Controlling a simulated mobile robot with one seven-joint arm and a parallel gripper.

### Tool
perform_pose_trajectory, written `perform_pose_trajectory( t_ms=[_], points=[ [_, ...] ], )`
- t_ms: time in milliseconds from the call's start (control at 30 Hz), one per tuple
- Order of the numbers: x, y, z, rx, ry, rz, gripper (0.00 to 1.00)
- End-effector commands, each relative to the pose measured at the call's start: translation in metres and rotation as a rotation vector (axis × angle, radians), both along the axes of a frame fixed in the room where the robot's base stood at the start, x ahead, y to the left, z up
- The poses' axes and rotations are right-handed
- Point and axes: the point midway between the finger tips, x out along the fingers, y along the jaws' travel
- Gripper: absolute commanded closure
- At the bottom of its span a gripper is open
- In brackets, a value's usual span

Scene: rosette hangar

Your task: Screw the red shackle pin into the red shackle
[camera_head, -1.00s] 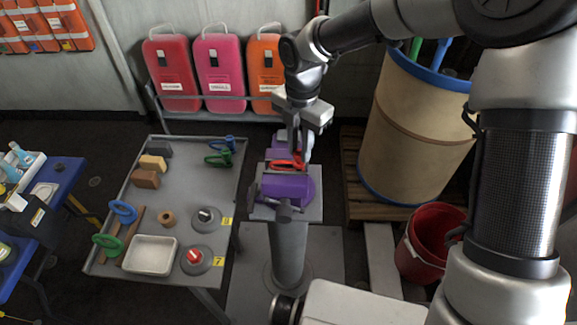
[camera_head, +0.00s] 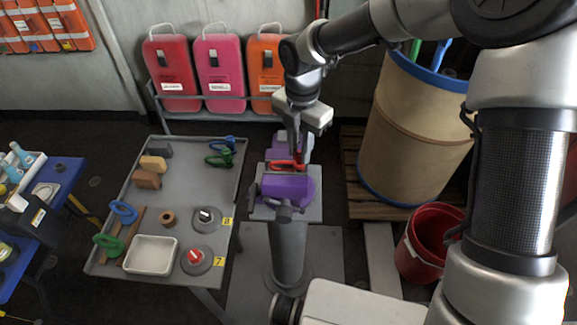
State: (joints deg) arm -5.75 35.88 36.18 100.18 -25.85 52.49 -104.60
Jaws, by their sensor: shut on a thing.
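The red shackle (camera_head: 282,164) sits at the purple vise (camera_head: 286,188) on the grey pedestal; only part of it shows between the jaws. My gripper (camera_head: 300,162) points down just at the right side of the shackle. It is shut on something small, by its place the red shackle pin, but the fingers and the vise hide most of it. I cannot tell how far the pin sits in the shackle.
A grey table (camera_head: 200,165) at left holds blue and green shackles, blocks, a white tray (camera_head: 150,255) and two round stands. A big barrel (camera_head: 415,130) and a red bucket (camera_head: 425,235) stand at right. Coloured canisters (camera_head: 220,70) line the wall.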

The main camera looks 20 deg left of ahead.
Motion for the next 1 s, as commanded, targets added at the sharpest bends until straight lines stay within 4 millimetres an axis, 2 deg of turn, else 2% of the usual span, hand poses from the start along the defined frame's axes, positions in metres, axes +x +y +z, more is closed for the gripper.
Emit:
perform_pose_trajectory(
  t_ms=[1000],
  points=[
    [0.0000, 0.0000, -0.0074, 0.000, -0.001, -0.015, 1.00]
  ],
)
